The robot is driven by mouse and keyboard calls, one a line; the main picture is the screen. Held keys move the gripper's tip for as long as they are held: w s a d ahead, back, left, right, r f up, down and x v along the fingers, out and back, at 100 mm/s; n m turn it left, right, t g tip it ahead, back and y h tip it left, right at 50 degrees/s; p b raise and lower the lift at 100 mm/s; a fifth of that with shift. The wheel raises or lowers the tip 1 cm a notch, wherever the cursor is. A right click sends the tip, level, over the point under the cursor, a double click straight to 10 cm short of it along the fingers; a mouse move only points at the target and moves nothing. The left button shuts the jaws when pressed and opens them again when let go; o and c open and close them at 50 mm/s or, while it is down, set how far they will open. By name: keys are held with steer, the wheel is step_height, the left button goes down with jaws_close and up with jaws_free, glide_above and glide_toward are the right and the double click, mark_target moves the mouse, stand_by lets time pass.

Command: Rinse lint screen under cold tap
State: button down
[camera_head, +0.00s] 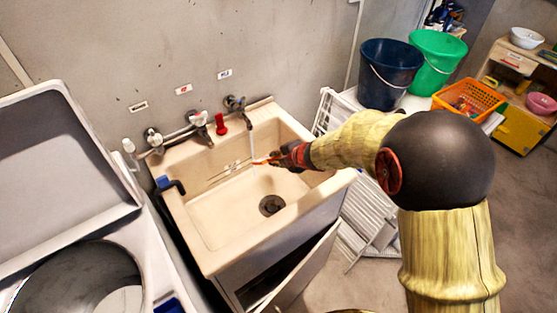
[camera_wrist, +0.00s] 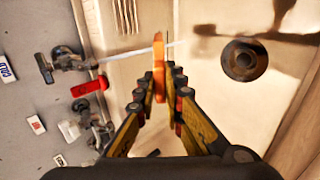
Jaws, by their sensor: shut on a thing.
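My gripper (camera_head: 284,157) is shut on a thin orange piece, the lint screen (camera_head: 262,161), over the sink basin. In the wrist view my gripper (camera_wrist: 160,88) pinches the screen (camera_wrist: 159,66), seen nearly edge-on. A tap (camera_head: 236,103) on the back wall runs a thin stream of water (camera_head: 252,145). The stream (camera_wrist: 125,54) crosses the screen's outer part in the wrist view; it appears to meet it, but exact contact is hard to tell. The tap also shows in the wrist view (camera_wrist: 62,62). The sink (camera_head: 215,237) is cream, with a dark drain (camera_head: 271,205).
A red knob (camera_head: 220,124) and white-handled valves (camera_head: 198,119) line the wall left of the running tap. An open washer (camera_head: 135,262) stands at left. Blue (camera_head: 388,75) and green (camera_head: 436,62) buckets and an orange basket (camera_head: 468,97) are behind my arm.

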steer(key=shift+w+a+f, duration=0.2)
steer(key=shift+w+f, duration=0.05)
steer(key=shift+f, duration=0.25)
steer(key=shift+w+a, duration=0.4)
steer(key=shift+w, duration=0.2)
steer(key=w+a+f+p, duration=0.1)
steer(key=w+a+p, duration=0.1)
steer(key=w+a, duration=0.2)
steer(key=shift+w+a+f, duration=0.35)
steer(key=shift+w+f, duration=0.05)
steer(key=shift+w, duration=1.1)
steer(key=shift+w+d+p, duration=0.1)
steer(key=shift+p, duration=0.2)
steer(key=shift+w+d, duration=0.2)
steer(key=shift+d, duration=0.1)
steer(key=shift+a, duration=0.15)
steer(key=shift+s+a, duration=0.3)
